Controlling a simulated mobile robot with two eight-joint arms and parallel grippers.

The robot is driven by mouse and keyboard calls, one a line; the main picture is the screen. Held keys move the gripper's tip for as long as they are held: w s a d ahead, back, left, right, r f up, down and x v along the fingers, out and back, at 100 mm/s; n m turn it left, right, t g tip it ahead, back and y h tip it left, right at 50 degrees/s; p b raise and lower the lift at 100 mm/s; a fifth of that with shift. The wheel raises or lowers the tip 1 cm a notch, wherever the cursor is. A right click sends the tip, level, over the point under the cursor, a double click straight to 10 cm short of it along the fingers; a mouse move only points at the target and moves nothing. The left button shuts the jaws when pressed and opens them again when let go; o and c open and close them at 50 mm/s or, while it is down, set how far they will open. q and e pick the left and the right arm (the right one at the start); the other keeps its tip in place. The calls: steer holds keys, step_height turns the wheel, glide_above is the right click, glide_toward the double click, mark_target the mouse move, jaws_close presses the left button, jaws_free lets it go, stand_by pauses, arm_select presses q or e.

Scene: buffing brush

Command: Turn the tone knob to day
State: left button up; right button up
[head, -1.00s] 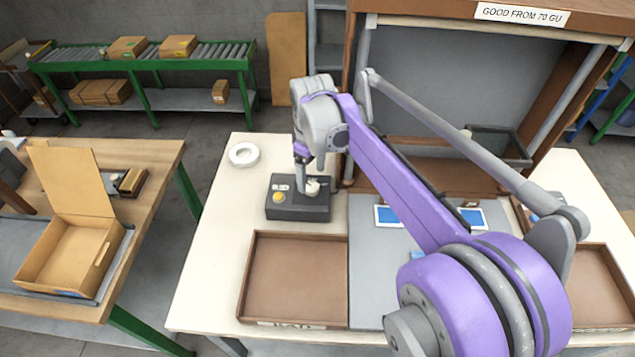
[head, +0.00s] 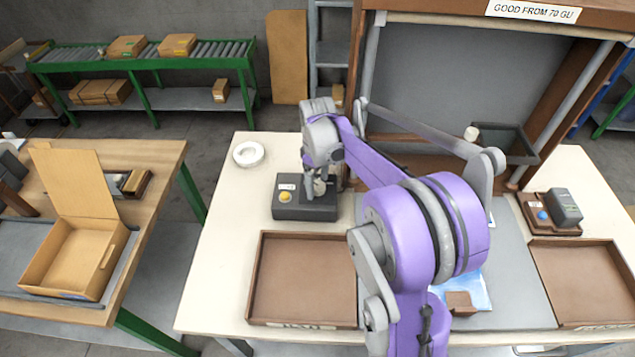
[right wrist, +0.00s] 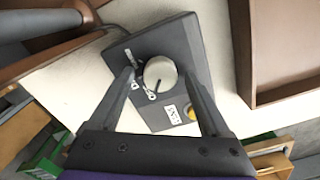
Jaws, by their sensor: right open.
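A dark control box (head: 305,211) stands on the pale workbench. It carries a light grey round knob (right wrist: 160,73) with a dark pointer line, which points toward the lower left in the right wrist view. White marks (right wrist: 150,93) sit beside the knob, too small to read. A yellow button (head: 285,197) and a white label (right wrist: 171,112) are on the same box. My right gripper (head: 316,190) is over the box, open, with its fingers on either side of the knob; I cannot tell whether they touch it. My left gripper is not in view.
A brown tray (head: 303,318) lies in front of the box, and a white tape roll (head: 248,154) lies behind it to the left. Another brown tray (head: 590,283) is at right, near a small device (head: 564,206). A dark cable leaves the box.

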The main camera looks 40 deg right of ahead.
steer(key=shift+f, duration=0.15)
steer(key=shift+c, duration=0.2)
jaws_close()
steer(key=shift+m, duration=0.4)
steer(key=m+b, duration=0.1)
steer(key=m, duration=0.2)
steer(key=shift+m, duration=0.4)
steer(key=m, duration=0.5)
steer(key=shift+b, duration=0.4)
